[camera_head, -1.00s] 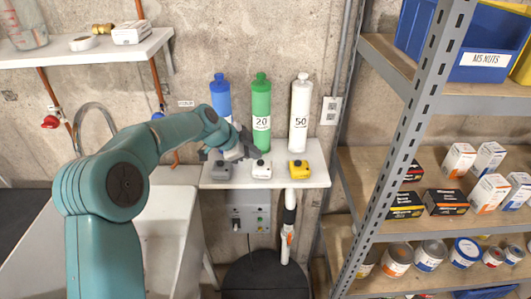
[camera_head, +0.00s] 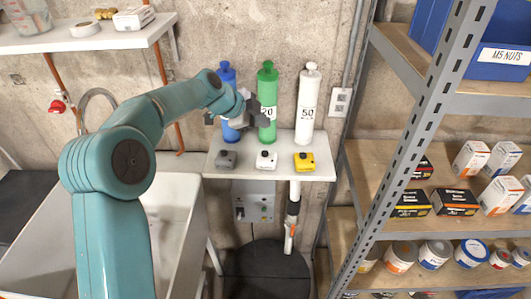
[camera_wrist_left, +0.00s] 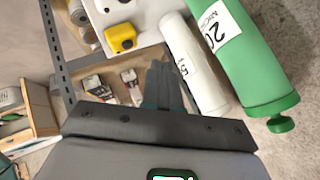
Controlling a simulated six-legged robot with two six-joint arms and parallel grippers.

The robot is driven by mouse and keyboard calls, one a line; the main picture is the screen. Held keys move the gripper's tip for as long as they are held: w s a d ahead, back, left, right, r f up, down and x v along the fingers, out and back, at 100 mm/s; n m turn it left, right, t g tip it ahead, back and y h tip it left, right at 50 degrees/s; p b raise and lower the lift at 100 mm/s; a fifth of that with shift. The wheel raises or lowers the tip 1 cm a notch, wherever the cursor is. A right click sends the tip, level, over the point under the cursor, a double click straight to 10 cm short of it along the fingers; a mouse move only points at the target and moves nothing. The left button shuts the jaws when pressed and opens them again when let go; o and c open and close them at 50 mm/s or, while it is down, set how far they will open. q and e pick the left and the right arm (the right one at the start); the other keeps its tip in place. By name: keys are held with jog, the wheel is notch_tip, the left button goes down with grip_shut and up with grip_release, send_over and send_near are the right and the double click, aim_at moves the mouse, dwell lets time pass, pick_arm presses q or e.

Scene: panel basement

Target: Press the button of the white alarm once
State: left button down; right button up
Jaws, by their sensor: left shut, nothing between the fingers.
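The white alarm (camera_head: 266,159) sits on the small white shelf (camera_head: 250,171), between a grey alarm (camera_head: 226,160) on its left and a yellow alarm (camera_head: 304,162) on its right. My left gripper (camera_head: 263,110) is shut and empty. It is above the white alarm in the picture, in front of the green bottle, clear of the alarm. In the left wrist view the shut fingers (camera_wrist_left: 164,86) point toward the shelf. My right gripper is out of view.
Blue (camera_head: 230,130), green (camera_head: 266,85) and white (camera_head: 307,105) bottles stand behind the alarms, close to my left gripper. A metal rack (camera_head: 400,150) with boxes and cans is on the right. A sink (camera_head: 175,225) is at lower left.

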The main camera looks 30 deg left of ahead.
pick_arm(q)
jog(key=b, duration=0.4)
send_over(262, 154)
notch_tip(262, 154, down, 8)
jog(key=shift+r, duration=0.25)
jog(key=shift+f+b, duration=0.2)
jog(key=shift+b, duration=0.25)
jog(key=shift+w+d+f, duration=0.1)
jog(key=shift+f, duration=0.05)
